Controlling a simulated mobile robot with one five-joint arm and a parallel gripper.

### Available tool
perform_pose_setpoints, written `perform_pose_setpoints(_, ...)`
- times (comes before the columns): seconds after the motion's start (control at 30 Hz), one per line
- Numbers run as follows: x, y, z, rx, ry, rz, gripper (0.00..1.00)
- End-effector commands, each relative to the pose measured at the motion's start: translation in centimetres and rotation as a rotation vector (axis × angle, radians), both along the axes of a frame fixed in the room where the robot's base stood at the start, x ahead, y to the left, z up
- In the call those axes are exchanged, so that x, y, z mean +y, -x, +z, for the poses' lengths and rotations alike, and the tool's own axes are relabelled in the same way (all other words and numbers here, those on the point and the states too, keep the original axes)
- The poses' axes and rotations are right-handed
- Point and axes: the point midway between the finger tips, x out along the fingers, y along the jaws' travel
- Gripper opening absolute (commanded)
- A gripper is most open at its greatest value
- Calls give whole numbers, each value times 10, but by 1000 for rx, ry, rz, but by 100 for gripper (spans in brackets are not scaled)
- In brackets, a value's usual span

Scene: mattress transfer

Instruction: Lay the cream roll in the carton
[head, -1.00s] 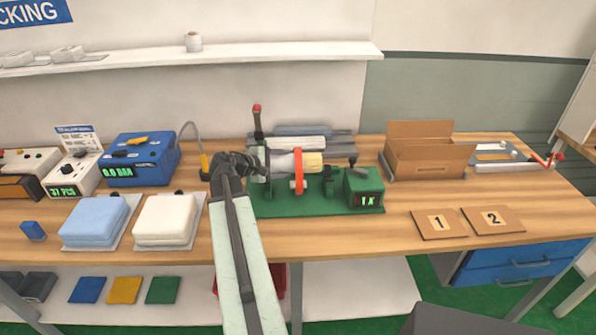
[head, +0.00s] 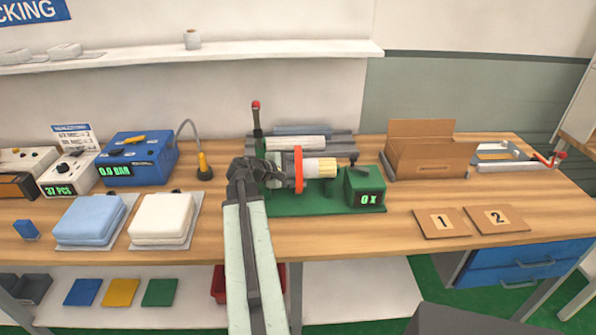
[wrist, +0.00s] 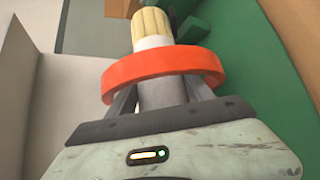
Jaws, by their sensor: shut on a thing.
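The cream roll (head: 321,168) lies level over the green machine (head: 290,205), its ridged end pointing right. In the wrist view the roll (wrist: 152,25) has a white band and a grey cylindrical part (wrist: 162,94) in line with it. An orange ring (head: 298,170) goes around it. My gripper (wrist: 160,98) is shut on the grey part, a finger on each side, just behind the ring. I cannot tell if the roll touches the machine. The open brown carton (head: 430,162) stands to the right, empty as far as I see.
Blue and white folded pads (head: 162,217) lie at left. Two numbered boards (head: 441,222) lie in front of the carton. A metal frame (head: 505,155) is at far right.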

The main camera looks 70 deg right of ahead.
Motion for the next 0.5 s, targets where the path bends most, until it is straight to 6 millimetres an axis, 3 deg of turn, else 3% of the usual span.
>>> perform_pose_setpoints(0.07, 0, 0, -4, 0, 1, 0, 2)
perform_pose_setpoints(0.1, 0, 0, -3, 0, 0, 0, 68)
perform_pose_setpoints(0.13, 0, 0, -3, 0, 0, 0, 77)
perform_pose_setpoints(0.17, 0, 0, -3, 0, 0, 0, 82)
perform_pose_setpoints(0.37, 0, 0, -3, 0, -1, -1, 82)
perform_pose_setpoints(0.5, 12, -6, 6, 0, -1, 1, 82)
